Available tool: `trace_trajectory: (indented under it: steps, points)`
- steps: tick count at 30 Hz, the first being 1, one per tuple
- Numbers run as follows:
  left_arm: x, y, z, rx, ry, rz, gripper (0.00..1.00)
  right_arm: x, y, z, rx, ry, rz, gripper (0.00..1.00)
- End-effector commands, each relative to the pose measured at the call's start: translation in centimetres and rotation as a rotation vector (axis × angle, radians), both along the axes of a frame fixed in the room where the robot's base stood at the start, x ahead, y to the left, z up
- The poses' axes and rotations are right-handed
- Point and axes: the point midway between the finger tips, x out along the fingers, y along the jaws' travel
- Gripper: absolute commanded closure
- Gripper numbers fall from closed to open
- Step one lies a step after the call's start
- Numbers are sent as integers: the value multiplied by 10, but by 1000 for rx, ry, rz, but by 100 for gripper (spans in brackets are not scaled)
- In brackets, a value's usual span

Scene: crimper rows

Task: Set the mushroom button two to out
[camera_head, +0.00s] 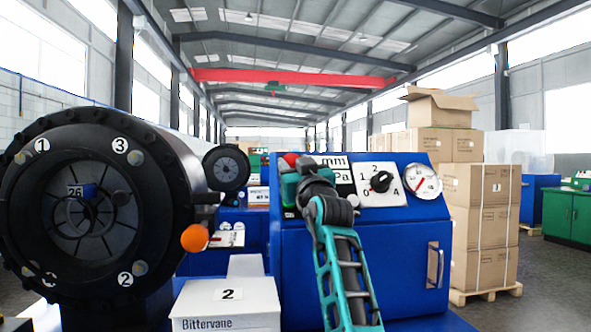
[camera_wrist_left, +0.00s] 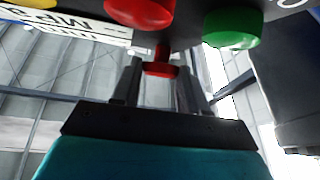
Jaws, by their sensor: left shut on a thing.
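A blue machine's control panel (camera_head: 349,181) carries the buttons. In the head view my left gripper (camera_head: 306,168) is at the panel's left end, and its arm and hand hide most of the buttons there. A red button (camera_head: 290,158) shows just beside the gripper. In the left wrist view the fingers of my left gripper (camera_wrist_left: 160,80) are on either side of a small red mushroom button (camera_wrist_left: 161,68) on a red stem, and are shut on it. A larger red button (camera_wrist_left: 140,11) and a green button (camera_wrist_left: 232,28) are near it. I cannot read which button is number two.
The panel also has a rotary selector (camera_head: 381,181) and a round gauge (camera_head: 423,182). A black round machine (camera_head: 172,190) with an orange knob (camera_head: 194,238) stands at the left. A white box (camera_head: 227,305) labelled 2 is in front. Cartons (camera_head: 480,190) stand at right.

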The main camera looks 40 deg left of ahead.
Motion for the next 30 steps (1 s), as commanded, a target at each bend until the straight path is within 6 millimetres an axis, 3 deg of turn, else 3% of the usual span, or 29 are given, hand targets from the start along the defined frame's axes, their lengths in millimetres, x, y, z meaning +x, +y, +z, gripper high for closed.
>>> trace_trajectory:
  steps: [8,9,12,22,30]
  points:
    - [-1,-2,3,6,-4,0,100,0,0,0,0,0,0,57]
    - [-1,-2,3,6,-5,0,54,0,0,0,0,0,0,57]
    - [-1,-2,3,6,-4,0,45,0,0,0,0,0,0,57]
    - [-3,-6,-2,4,-2,0,45,0,0,-4,-1,0,1,57]
    - [-27,-46,-27,2,-5,-3,45,0,-1,-36,-6,-1,4,57]
